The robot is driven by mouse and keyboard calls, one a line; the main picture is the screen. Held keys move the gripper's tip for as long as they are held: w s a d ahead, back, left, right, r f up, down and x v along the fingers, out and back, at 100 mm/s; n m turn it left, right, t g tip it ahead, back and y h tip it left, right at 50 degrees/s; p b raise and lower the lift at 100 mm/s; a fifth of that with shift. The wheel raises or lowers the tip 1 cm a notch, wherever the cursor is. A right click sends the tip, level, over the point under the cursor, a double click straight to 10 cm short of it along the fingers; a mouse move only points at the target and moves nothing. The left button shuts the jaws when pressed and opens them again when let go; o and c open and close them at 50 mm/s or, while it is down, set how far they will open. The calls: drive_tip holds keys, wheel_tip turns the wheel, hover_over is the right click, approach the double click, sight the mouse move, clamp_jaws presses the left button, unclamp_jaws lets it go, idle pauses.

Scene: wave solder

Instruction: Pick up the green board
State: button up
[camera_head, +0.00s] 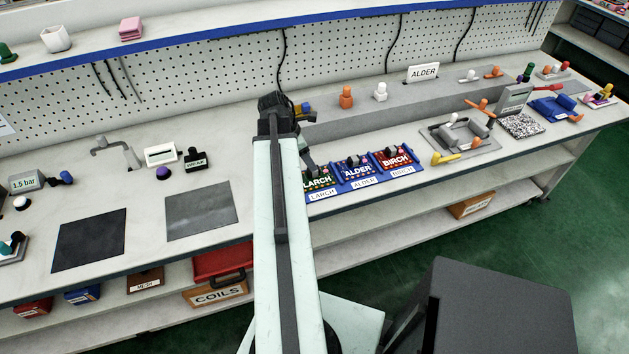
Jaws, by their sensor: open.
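The green board (320,182), marked LARCH, lies in the left slot of a blue tray (343,188) on the bench. A blue board (356,171) marked ALDER is in the middle slot, and a red board (395,160) marked BIRCH is in the right slot. My gripper (308,160) points down close to the green board's upper left side. It is open, with nothing seen between its jaws. My arm hides part of it and the left end of the tray. I cannot tell whether the jaws touch the board.
An ALDER sign (423,73) stands on the grey raised ledge (400,96) behind the tray. A fixture (460,138) with orange and yellow handles is to the right. Two dark mats (90,240) (201,211) lie left of my arm. The bench's front edge runs just before the tray.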

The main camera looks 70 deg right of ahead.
sight(316, 176)
drive_tip(key=b+x, duration=0.5)
drive_tip(key=shift+w+a+f, duration=0.1)
drive_tip(key=shift+a+f, duration=0.05)
drive_tip(key=shift+f, duration=0.1)
drive_tip(key=shift+r, duration=0.15)
drive_tip(key=shift+c, duration=0.3)
clamp_jaws()
